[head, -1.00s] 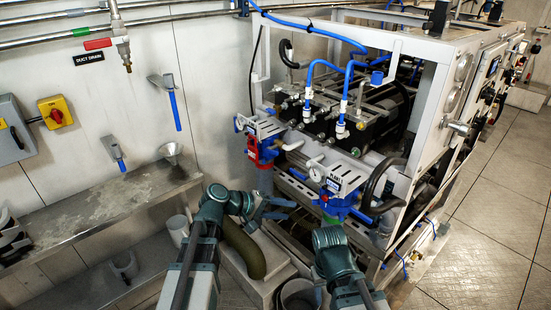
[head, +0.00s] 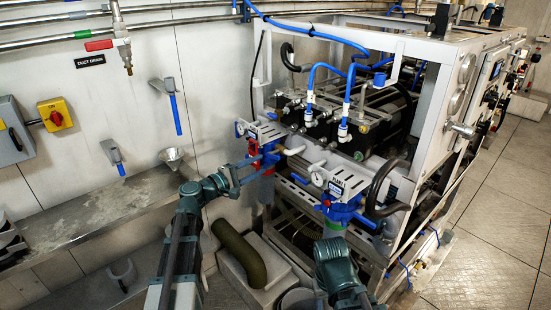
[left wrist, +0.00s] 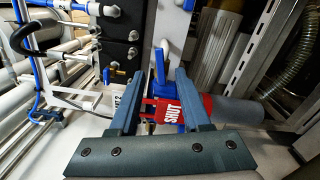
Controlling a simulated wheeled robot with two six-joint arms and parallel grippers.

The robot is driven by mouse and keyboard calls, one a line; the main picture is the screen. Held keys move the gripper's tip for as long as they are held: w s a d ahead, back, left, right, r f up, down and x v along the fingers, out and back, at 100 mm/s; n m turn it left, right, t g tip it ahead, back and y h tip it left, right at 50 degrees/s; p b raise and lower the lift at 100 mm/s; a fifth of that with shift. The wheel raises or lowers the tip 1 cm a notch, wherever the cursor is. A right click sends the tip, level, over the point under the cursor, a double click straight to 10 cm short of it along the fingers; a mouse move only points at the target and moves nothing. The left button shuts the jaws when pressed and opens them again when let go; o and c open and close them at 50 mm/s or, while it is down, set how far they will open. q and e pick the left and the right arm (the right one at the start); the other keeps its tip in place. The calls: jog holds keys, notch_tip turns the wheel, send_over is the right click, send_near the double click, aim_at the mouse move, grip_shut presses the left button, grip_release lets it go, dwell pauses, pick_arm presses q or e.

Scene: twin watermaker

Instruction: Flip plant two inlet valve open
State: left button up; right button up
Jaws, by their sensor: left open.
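The left-hand valve unit (head: 268,135) on the frame's near side has a blue body and a red tag (head: 252,149). In the left wrist view the red tag (left wrist: 162,111) reads SHUT, and a blue lever (left wrist: 159,66) stands beside it. My left gripper (head: 258,164) is open in front of this unit. In the left wrist view its two fingers (left wrist: 158,88) stand on either side of the tag and lever. I cannot tell whether they touch.
A second blue valve unit (head: 341,209), with a plate (head: 341,184) that seems to read PLANT 1, stands to the right. A steel shelf (head: 90,218) runs along the wall at left. A dark curved hose (head: 240,252) rises below my left arm.

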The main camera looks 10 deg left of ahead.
aim_at(274, 158)
pick_arm(q)
jog(key=x, duration=0.8)
jog(key=shift+c, duration=0.3)
grip_shut()
